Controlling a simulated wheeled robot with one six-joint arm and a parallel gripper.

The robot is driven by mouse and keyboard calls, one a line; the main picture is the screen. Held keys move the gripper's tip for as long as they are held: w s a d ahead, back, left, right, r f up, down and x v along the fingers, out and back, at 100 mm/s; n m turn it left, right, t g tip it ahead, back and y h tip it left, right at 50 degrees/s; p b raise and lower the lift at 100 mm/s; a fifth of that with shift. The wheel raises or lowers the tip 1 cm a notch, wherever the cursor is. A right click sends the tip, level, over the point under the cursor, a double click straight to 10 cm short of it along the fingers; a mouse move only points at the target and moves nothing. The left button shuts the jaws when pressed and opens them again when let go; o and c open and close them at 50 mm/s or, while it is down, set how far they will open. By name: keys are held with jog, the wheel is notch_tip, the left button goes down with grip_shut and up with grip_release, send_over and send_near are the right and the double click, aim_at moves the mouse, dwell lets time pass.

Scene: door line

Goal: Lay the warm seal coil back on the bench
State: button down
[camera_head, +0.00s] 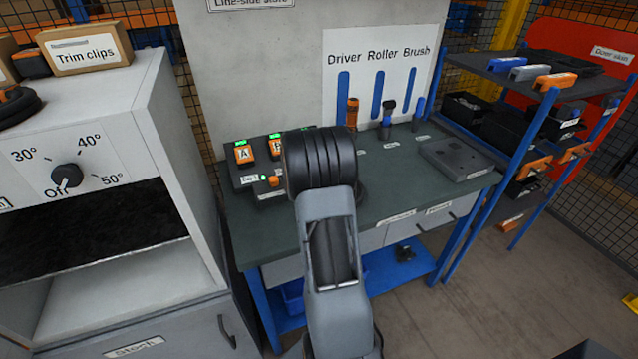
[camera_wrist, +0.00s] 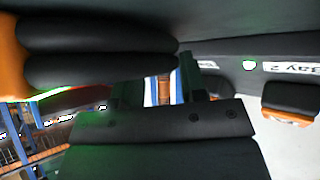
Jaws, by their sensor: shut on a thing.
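In the wrist view the coil (camera_wrist: 100,65) appears as thick black loops at left, with orange at the frame edge. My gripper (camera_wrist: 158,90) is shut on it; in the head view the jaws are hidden. I cannot tell whether the coil touches the bench. The bench (camera_head: 400,205) has a dark green top, partly covered by my arm.
A charger with batteries A (camera_head: 243,153) and B (camera_head: 276,146) stands at the bench's left. A driver (camera_head: 351,113) and roller (camera_head: 386,120) stand at the back. A grey block (camera_head: 455,158) lies at right. The warming cabinet (camera_head: 180,150) borders the left side.

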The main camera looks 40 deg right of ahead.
jog(key=shift+s+f, duration=0.1)
jog(key=c, duration=0.7)
grip_release()
jog(key=shift+a+f, duration=0.1)
jog(key=shift+f, duration=0.15)
jog(key=shift+o, duration=0.2)
jog(key=shift+r, duration=0.1)
